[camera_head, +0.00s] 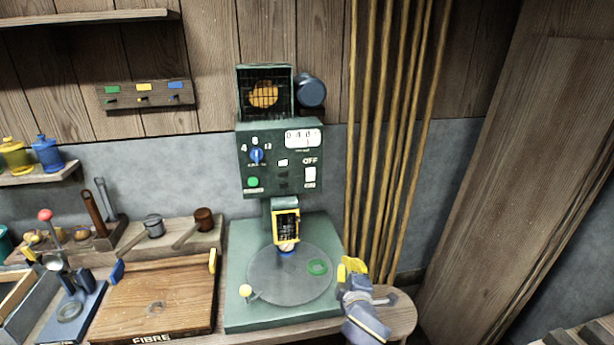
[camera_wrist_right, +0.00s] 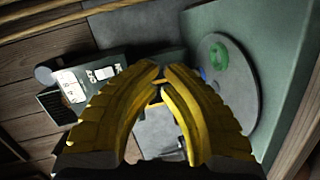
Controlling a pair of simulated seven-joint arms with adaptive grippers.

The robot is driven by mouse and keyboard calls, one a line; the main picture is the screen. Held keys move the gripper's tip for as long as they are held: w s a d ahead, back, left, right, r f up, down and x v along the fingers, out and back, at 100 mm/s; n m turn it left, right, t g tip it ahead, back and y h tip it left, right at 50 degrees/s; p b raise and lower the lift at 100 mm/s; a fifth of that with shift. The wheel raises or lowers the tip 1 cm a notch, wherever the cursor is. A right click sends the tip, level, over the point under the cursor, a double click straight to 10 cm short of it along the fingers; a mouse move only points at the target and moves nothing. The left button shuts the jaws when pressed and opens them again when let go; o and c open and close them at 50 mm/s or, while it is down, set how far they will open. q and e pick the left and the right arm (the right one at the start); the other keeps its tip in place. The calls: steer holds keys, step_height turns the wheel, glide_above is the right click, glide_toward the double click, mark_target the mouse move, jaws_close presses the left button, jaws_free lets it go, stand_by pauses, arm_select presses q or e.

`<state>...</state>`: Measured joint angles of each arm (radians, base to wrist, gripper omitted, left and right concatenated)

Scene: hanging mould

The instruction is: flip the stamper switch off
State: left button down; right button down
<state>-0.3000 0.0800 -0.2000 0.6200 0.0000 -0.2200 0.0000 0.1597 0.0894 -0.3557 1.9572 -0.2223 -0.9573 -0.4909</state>
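The stamper (camera_head: 268,205) is a dark green machine against the wall, with a control panel on its upright body. Its switch (camera_head: 310,174) is a small white rocker at the panel's right, with OFF printed above and ON below; I cannot tell which way it is tipped. The switch also shows in the right wrist view (camera_wrist_right: 104,73). My right gripper (camera_head: 352,266) is below and right of the panel, beside the round plate, apart from the switch. In the right wrist view its yellow fingers (camera_wrist_right: 162,74) come nearly together at the tips, with nothing between them. My left gripper is not in view.
The round plate (camera_head: 280,280) holds a green ring (camera_head: 317,267). Ochre pipes (camera_head: 385,130) run up the wall right of the panel. A wooden board marked FIBRE (camera_head: 155,295) lies left. Space before the switch is clear.

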mark_target(305, 170)
steer(key=w+a+r+n+t+y, duration=0.3)
steer(key=w+a+r+n, duration=0.2)
steer(key=w+a+r, duration=0.3)
steer(key=w+r, duration=0.3)
steer(key=r, duration=0.3)
steer(key=shift+w+a+r, duration=0.15)
steer(key=shift+r, duration=0.15)
steer(key=w, duration=0.4)
steer(key=w+a+r, duration=0.1)
steer(key=w, duration=0.4)
steer(key=w+a, duration=0.1)
steer(key=w, duration=0.3)
steer(key=shift+w+r, duration=0.2)
steer(key=shift+r, duration=0.1)
steer(key=shift+w, duration=0.15)
steer(key=shift+w, duration=0.1)
